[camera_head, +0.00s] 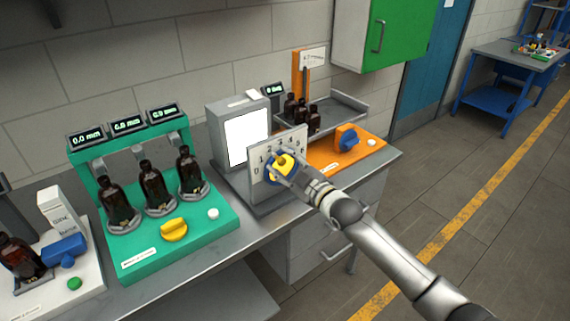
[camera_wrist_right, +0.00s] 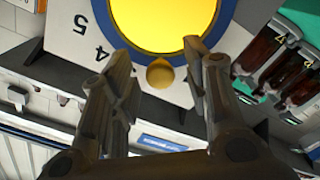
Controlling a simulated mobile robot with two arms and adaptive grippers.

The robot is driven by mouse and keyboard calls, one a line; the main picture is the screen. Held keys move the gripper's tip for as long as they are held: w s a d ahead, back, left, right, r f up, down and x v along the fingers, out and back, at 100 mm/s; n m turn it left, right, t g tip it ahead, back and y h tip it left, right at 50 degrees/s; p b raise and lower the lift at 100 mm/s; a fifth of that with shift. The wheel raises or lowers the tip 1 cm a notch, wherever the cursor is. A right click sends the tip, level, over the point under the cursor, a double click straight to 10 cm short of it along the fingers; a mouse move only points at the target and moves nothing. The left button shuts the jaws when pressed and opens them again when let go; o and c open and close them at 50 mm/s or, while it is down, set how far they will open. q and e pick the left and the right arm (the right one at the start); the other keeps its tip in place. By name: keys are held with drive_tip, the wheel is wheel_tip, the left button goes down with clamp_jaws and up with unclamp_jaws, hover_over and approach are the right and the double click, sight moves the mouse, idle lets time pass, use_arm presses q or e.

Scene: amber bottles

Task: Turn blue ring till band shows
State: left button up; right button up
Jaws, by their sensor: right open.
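The blue ring (camera_head: 271,172) sits on a white numbered dial plate (camera_head: 256,168) in front of a grey box with a lit white panel. A yellow disc fills its middle. In the right wrist view the blue ring (camera_wrist_right: 122,40) surrounds the yellow disc (camera_wrist_right: 165,22), and a round yellow knob (camera_wrist_right: 160,73) sits at its rim. My right gripper (camera_head: 287,166) is at the dial, partly covering it. In the wrist view its two open fingers (camera_wrist_right: 155,62) stand either side of the yellow knob, with gaps showing. I cannot see a band. My left gripper is not in view.
A green stand (camera_head: 200,222) with several amber bottles and a yellow knob is at left. An orange station (camera_head: 360,154) with a blue knob is at right. A white station (camera_head: 90,282) is at far left. The bench front edge is clear.

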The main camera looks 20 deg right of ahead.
drive_tip(key=shift+c, duration=0.3)
clamp_jaws()
drive_tip(key=shift+w+d+r+m, duration=0.2)
drive_tip(key=shift+d+m, duration=0.35)
drive_tip(key=shift+m, duration=0.7)
drive_tip(key=shift+w+d+r+m, duration=0.15)
drive_tip(key=shift+d+m, duration=0.4)
drive_tip(key=shift+m, duration=0.7)
drive_tip(key=shift+f, duration=0.1)
drive_tip(key=shift+o, duration=0.3)
unclamp_jaws()
